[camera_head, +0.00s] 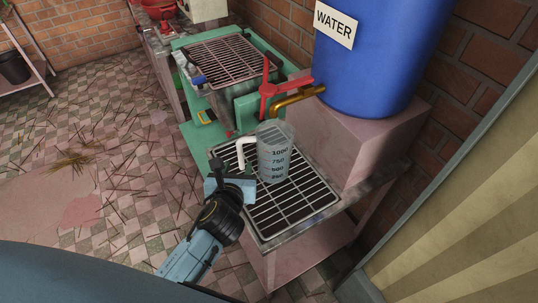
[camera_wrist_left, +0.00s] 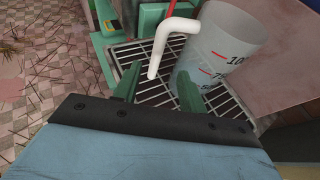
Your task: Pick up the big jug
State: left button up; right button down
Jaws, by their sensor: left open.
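The big jug (camera_head: 274,158) is a clear measuring jug with volume marks and a white handle. It stands upright on a metal grate below the brass tap, with its handle turned to the left. It also shows in the left wrist view (camera_wrist_left: 222,55). My left gripper (camera_head: 234,172) is just left of the jug, near the handle. In the left wrist view its two green fingers (camera_wrist_left: 158,88) are open and apart, with the white handle (camera_wrist_left: 172,45) beyond and between them. Nothing is held. My right gripper is not in view.
A blue water barrel (camera_head: 362,65) stands on a pink block (camera_head: 355,140) behind the jug, with a red-handled tap (camera_head: 285,95) over it. The grate (camera_head: 295,208) has free room in front. A green-framed machine (camera_head: 225,60) stands at the back left.

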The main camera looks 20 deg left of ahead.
aim_at(240, 157)
pick_arm(q)
jog(key=x, duration=0.5)
jog(key=shift+f+b, duration=0.15)
jog(key=shift+b, duration=0.15)
jog(key=shift+f+b+x, duration=0.15)
jog(key=shift+b+x, duration=0.15)
jog(key=shift+x, duration=1.05)
jog(key=shift+f+b+x, duration=0.15)
jog(key=shift+b+x, duration=0.15)
jog(key=shift+x, duration=1.05)
jog(key=shift+s+a, duration=0.15)
jog(key=shift+a, duration=0.05)
jog(key=shift+c, duration=0.2)
jog(key=shift+r, duration=0.1)
grip_shut()
